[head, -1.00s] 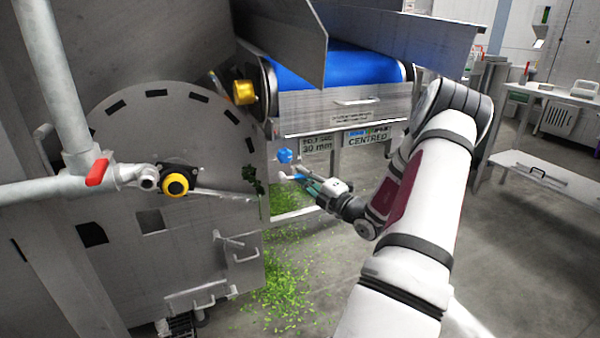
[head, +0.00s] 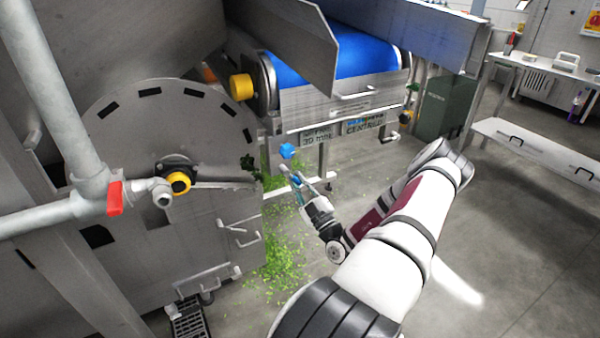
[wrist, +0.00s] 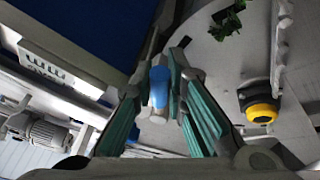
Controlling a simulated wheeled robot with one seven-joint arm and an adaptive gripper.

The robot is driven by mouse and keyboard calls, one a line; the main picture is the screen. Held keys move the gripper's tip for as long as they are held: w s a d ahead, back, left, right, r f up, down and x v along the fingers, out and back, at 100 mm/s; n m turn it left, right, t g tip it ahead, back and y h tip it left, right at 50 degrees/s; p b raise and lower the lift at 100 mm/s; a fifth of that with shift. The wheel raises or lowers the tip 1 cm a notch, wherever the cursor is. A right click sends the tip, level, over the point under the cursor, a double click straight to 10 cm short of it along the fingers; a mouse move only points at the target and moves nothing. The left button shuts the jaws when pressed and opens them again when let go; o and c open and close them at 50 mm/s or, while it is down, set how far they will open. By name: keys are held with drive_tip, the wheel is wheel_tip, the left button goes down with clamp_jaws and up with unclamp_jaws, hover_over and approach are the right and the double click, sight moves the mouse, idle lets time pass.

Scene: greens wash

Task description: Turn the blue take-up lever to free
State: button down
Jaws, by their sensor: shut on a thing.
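The blue lever (wrist: 158,88) shows in the wrist view as a short blue grip with pale ends, between the two fingers of my gripper (wrist: 162,80). My gripper is shut on it. In the head view, my gripper (head: 305,182) is below the blue-topped conveyor, and a small bit of blue shows at its fingertips. A faceted blue knob (head: 287,151) sits just above the fingertips, apart from them. The lever's pivot and any position marks cannot be made out.
The conveyor with a blue belt (head: 345,55) stands above. A grey drum housing (head: 170,115) with a yellow-and-black knob (head: 178,182) and a red-handled valve (head: 114,198) is at the left. Chopped greens (head: 280,260) lie on the floor. Floor at the right is open.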

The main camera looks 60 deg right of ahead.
drive_tip(key=shift+w+a+f+m+g+h+p, duration=0.4)
drive_tip(key=shift+m+g+h, duration=0.45)
drive_tip(key=shift+m, duration=1.15)
drive_tip(key=shift+w+a+f+m+g+h+p, duration=0.2)
drive_tip(key=shift+a+m+g+h+p, duration=0.6)
drive_tip(key=shift+m, duration=1.2)
drive_tip(key=shift+w+a+f+m+g+h+p, duration=0.15)
drive_tip(key=shift+w+a+m+g+h, duration=0.25)
drive_tip(key=shift+m+h, duration=1.2)
drive_tip(key=shift+m+y, duration=0.45)
drive_tip(key=shift+m, duration=0.05)
drive_tip(key=c, duration=1.6)
unclamp_jaws()
drive_tip(key=shift+a, duration=0.1)
drive_tip(key=v, duration=1.2)
drive_tip(key=shift+a, duration=0.1)
